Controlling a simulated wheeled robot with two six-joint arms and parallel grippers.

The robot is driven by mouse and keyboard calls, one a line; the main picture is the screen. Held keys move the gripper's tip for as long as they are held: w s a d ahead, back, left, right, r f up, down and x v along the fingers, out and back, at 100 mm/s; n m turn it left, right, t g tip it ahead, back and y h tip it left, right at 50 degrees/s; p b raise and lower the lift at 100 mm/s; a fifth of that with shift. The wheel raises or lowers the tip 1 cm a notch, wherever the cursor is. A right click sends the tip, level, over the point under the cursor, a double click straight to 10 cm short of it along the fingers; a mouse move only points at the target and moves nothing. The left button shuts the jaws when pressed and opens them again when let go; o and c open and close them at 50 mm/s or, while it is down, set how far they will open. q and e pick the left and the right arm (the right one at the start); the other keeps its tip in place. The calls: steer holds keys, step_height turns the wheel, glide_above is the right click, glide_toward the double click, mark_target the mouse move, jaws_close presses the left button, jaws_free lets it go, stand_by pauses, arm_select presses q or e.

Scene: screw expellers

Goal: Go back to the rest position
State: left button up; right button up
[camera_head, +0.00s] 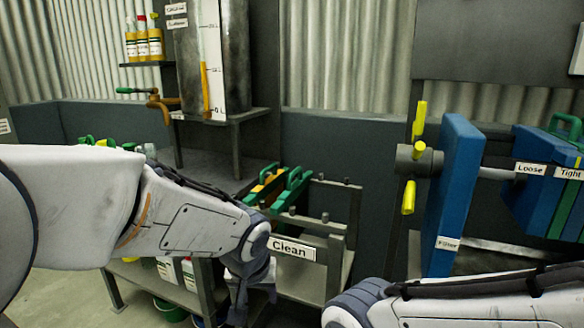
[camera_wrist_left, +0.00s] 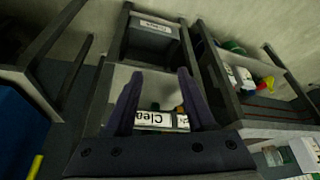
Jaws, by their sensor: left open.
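My left arm comes in from the left in the head view. My right arm lies across the lower right of the head view. Its gripper is out of the picture.
The rack holds green-handled plates (camera_head: 290,187). A blue filter press plate (camera_head: 456,190) with a yellow-handled wheel (camera_head: 415,160) stands at the right. A tank with a level gauge (camera_head: 212,60) and a shelf with yellow bottles (camera_head: 143,43) are at the back left.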

arm_select(q)
steer(key=s+a+f+g, duration=0.2)
steer(key=s+a+f, duration=0.6)
steer(key=a, duration=0.4)
steer(key=s+d+r+m+g, duration=0.1)
steer(key=s+d+r+m, duration=0.1)
steer(key=s+d, duration=0.3)
steer(key=s+d+r+m+g+h, duration=0.1)
steer(key=s+d+r+m, duration=0.15)
steer(key=s+d, duration=0.2)
steer(key=s+d+r+m+g, duration=0.1)
steer(key=s+d+m, duration=0.2)
steer(key=s+d, duration=0.2)
step_height(320, 180, up, 31)
steer(key=p, duration=3.1)
steer(key=shift+w+a+r, duration=0.15)
steer(key=shift+a, duration=0.2)
